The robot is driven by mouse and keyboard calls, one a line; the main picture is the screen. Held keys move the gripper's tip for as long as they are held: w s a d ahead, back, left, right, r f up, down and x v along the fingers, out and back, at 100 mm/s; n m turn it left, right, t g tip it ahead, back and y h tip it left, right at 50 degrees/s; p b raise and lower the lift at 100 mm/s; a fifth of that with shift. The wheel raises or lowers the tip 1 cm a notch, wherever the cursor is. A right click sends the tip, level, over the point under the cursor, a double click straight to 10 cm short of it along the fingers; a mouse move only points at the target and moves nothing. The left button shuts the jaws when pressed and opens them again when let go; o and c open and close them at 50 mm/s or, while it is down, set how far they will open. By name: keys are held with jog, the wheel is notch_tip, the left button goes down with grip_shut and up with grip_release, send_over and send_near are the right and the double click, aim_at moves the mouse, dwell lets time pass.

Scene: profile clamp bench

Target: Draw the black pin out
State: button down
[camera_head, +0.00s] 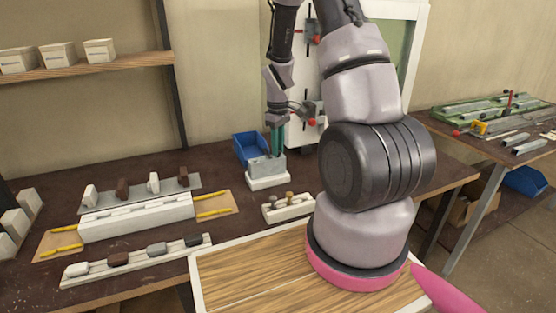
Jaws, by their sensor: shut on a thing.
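A grey block (265,170) on a white base (268,183) stands on the dark bench near the middle. My gripper (276,148) points down at the top of this block, its teal fingers close together. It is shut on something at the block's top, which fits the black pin. The pin itself is too small and too covered by the fingers to make out, and I cannot tell how deep it sits.
A blue bin (250,148) stands close behind the block. A small holder (288,208) with knobs is in front. At left are a long white profile (138,217), a grey plate (140,200) with upright pieces, and a front strip (135,262) with several coloured pieces. A white-framed panel (310,75) stands behind.

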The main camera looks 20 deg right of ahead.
jog(key=shift+r, duration=0.7)
notch_tip(320, 180, up, 8)
dwell(1.3)
